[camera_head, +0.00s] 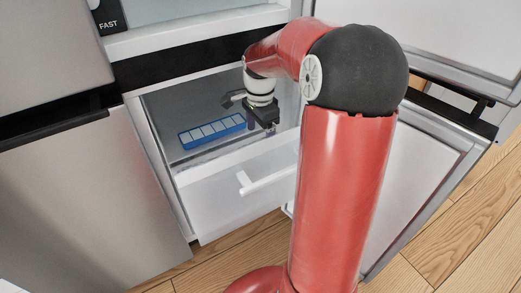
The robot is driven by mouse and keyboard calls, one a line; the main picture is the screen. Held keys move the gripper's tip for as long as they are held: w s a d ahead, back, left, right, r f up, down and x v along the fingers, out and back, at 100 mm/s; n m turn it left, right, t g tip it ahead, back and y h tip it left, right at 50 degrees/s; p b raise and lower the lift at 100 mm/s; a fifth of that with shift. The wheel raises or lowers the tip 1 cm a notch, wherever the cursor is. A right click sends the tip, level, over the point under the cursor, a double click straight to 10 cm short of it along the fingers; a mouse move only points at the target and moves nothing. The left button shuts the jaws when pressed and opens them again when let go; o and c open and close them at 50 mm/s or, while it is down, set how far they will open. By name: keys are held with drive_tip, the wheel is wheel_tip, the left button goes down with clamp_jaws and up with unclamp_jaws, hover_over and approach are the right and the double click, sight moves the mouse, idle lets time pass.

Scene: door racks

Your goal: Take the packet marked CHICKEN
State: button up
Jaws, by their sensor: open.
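I see no packet marked CHICKEN in the head view; the part of the compartment behind my arm and gripper is hidden. My gripper (261,129) points down inside the lower compartment, above or within the white drawer (225,197). It is open, and I see nothing between its fingers. A blue tray with pale cells (212,131) lies in the grey compartment just left of my gripper. The two look apart.
The white drawer front has a bar handle (268,179). An open door (415,190) stands on the right, behind my red arm. A steel front (90,205) closes the left side. A white shelf (190,35) lies above, near a black item marked FAST (84,18). Wooden floor is below.

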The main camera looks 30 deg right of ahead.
wheel_tip(320, 180, down, 4)
drive_tip(key=shift+d+f+b, duration=0.15)
drive_tip(key=shift+b, duration=0.15)
drive_tip(key=shift+c, duration=0.2)
drive_tip(key=c, duration=0.9)
